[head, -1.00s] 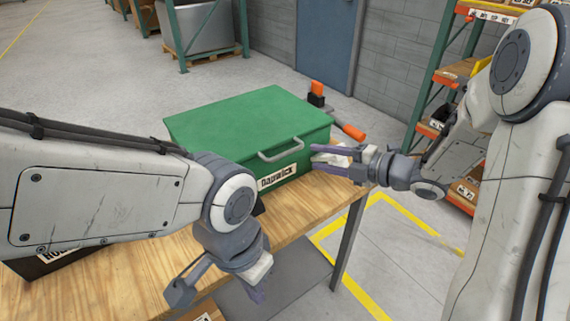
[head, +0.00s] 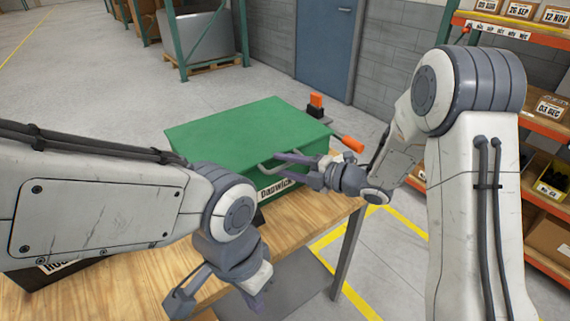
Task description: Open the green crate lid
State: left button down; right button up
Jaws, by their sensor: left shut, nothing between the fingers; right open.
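The green crate (head: 290,194) stands on the wooden table with its green lid (head: 245,135) shut. A grey handle (head: 265,171) is on its front, above a label reading "DADWICK", and is partly hidden by my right gripper. My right gripper (head: 277,162) is open at the crate's front, its purple fingers pointing left at the handle. Whether it touches the handle I cannot tell. My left gripper (head: 255,300) is low at the table's front edge, away from the crate, pointing down; its fingertips are largely hidden.
The wooden table (head: 110,290) has bare room at the front left. A dark box (head: 50,270) sits under my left arm. Shelves with boxes (head: 545,110) stand at the right.

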grip_shut()
dwell(1.4)
